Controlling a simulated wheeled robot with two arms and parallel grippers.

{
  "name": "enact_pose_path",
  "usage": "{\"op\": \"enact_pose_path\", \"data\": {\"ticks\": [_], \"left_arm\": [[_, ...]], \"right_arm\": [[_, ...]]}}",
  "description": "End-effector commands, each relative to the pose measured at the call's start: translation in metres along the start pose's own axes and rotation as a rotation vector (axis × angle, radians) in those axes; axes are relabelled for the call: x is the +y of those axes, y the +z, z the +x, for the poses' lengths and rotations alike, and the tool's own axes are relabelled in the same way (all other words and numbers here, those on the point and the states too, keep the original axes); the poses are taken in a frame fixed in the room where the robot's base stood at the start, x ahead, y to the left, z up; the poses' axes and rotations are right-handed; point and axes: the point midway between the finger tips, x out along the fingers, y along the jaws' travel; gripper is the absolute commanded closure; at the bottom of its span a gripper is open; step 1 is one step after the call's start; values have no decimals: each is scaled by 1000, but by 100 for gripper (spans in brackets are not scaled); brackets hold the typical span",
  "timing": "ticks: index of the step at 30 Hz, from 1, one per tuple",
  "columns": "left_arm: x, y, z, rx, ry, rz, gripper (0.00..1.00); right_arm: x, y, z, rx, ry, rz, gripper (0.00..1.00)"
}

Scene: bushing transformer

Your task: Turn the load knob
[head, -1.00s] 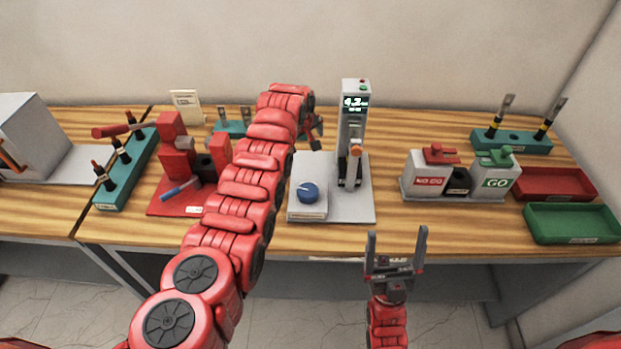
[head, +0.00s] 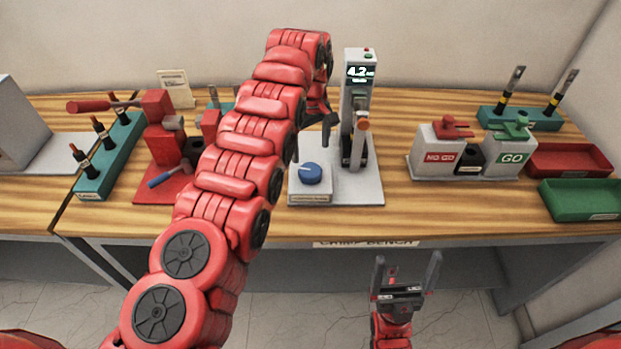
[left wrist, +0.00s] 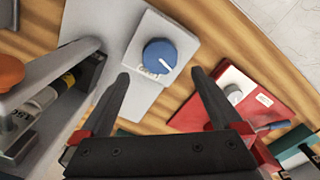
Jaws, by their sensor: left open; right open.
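The blue load knob (head: 311,173), with a white pointer line, sits on a light box at the front left of the grey press station (head: 360,190). My left gripper (head: 312,140) is open and empty above and just behind the knob, partly hidden by my own arm. In the left wrist view the knob (left wrist: 161,56) shows just beyond the gap between the open fingertips (left wrist: 159,77), apparently apart from them. My right gripper (head: 407,258) is open and empty in front of the bench edge.
The press column with a lit display (head: 361,72) stands close right of my left gripper. A red clamp fixture (head: 160,130) is to the left, partly behind my arm. NO GO and GO gauge blocks (head: 470,155) and red and green trays (head: 580,198) are to the right.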

Motion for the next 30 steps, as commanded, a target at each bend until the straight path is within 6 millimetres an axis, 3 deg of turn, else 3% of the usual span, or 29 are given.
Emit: {"op": "enact_pose_path", "data": {"ticks": [12,17,25,30], "left_arm": [[0,2,64,-6,-1,0,0],[-1,1,75,-5,0,-1,0],[0,0,76,-3,2,0,0],[0,0,76,-3,2,0,31]], "right_arm": [[1,-4,23,2,0,0,0],[1,-4,24,2,0,0,0],[1,-4,24,2,0,0,0],[1,-4,24,2,0,0,0]]}}
